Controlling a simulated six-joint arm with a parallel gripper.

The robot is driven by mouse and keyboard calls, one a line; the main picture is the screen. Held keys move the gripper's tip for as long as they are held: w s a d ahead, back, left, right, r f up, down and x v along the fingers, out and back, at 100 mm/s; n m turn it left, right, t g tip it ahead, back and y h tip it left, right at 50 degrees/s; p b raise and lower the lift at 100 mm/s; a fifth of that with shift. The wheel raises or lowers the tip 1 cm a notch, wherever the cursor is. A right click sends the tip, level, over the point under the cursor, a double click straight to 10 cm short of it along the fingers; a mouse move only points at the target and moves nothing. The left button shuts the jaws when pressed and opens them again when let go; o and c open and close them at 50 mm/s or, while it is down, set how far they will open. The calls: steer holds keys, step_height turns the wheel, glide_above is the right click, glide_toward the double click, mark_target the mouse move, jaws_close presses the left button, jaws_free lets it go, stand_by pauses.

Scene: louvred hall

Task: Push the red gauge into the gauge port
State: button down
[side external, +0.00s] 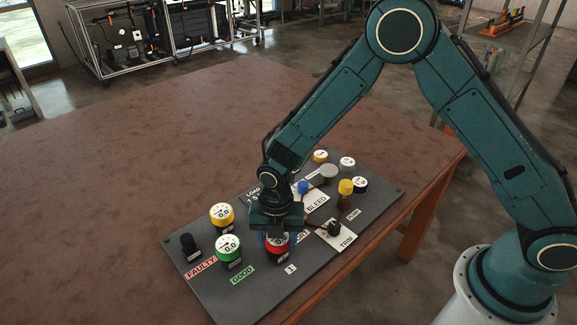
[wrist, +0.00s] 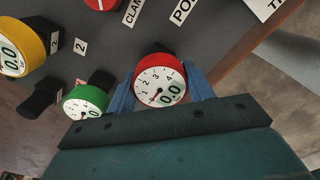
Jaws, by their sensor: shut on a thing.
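The red gauge (side external: 278,246) has a white dial face and a red rim on a dark body. It also shows in the wrist view (wrist: 160,80), its face towards the camera. My gripper (side external: 276,238) is shut on it, with one blue finger on each side of it in the wrist view (wrist: 160,90). The gauge is low over the dark panel (side external: 215,290); I cannot tell whether it touches it. The gauge port cannot be made out; a label partly reading PO (wrist: 184,10) shows beyond the gauge, and my gripper hides part of the panel.
A green gauge (side external: 229,249), a yellow gauge (side external: 221,215) and a black knob (side external: 189,245) stand left of my gripper. A yellow-topped part (side external: 346,187) and the TRIM knob (side external: 334,229) stand to its right. Another red round part (wrist: 101,4) is cut off. The brown table's left is clear.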

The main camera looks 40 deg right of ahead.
steer(key=shift+r, duration=3.95)
steer(key=w+d+r, duration=0.1)
steer(key=w+d, duration=0.4)
steer(key=d, duration=0.6)
steer(key=shift+w+d+r, duration=0.15)
steer(key=shift+d, duration=0.1)
steer(key=shift+f, duration=3.35)
steer(key=shift+f, duration=1.35)
steer(key=c, duration=0.5)
jaws_free()
